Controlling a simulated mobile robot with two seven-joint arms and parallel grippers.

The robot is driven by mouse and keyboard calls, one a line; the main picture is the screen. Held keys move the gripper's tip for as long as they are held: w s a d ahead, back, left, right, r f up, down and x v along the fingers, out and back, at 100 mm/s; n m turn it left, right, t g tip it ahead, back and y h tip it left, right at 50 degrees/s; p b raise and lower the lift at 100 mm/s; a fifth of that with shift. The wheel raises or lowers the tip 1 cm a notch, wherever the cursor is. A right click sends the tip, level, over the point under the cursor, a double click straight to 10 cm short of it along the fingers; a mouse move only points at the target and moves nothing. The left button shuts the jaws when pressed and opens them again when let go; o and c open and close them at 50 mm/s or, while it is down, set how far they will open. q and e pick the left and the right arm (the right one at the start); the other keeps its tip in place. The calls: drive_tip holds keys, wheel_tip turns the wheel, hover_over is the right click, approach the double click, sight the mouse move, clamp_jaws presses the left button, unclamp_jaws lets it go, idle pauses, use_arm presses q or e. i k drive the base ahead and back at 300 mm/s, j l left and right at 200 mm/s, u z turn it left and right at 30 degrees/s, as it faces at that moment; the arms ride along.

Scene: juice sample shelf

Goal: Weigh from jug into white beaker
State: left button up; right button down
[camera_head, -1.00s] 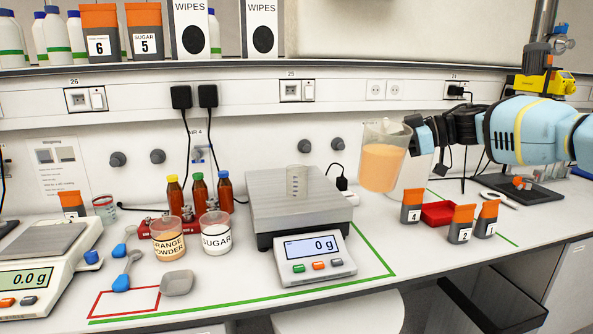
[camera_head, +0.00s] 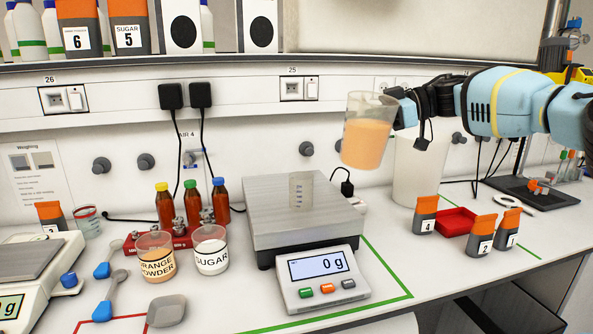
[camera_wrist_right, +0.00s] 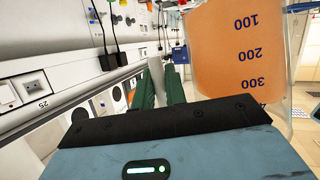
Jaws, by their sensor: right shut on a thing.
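The jug (camera_head: 367,135) is clear, marked in hundreds and holds orange liquid. It hangs in the air right of and above the scale, tilted a little. My right gripper (camera_head: 402,110) is shut on it from the right side. In the right wrist view the jug (camera_wrist_right: 245,50) fills the upper right beside the green fingers. A small translucent whitish beaker (camera_head: 301,190) stands upright on the scale's plate (camera_head: 265,210) and looks empty. The scale's display (camera_head: 318,265) reads 0 g. My left gripper is not in view.
A larger white container (camera_head: 417,170) stands behind the jug. Powder cups (camera_head: 157,262) and (camera_head: 211,255) stand left of the scale, with brown bottles (camera_head: 192,205) behind. Orange-capped boxes (camera_head: 481,235) and a red tray (camera_head: 456,222) lie right.

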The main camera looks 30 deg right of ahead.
sight(300, 183)
drive_tip(key=i+l, duration=0.2)
drive_tip(key=i, duration=0.15)
drive_tip(key=i+l, duration=0.15)
drive_tip(key=i, duration=0.25)
drive_tip(key=i+l, duration=0.2)
drive_tip(key=i, duration=0.15)
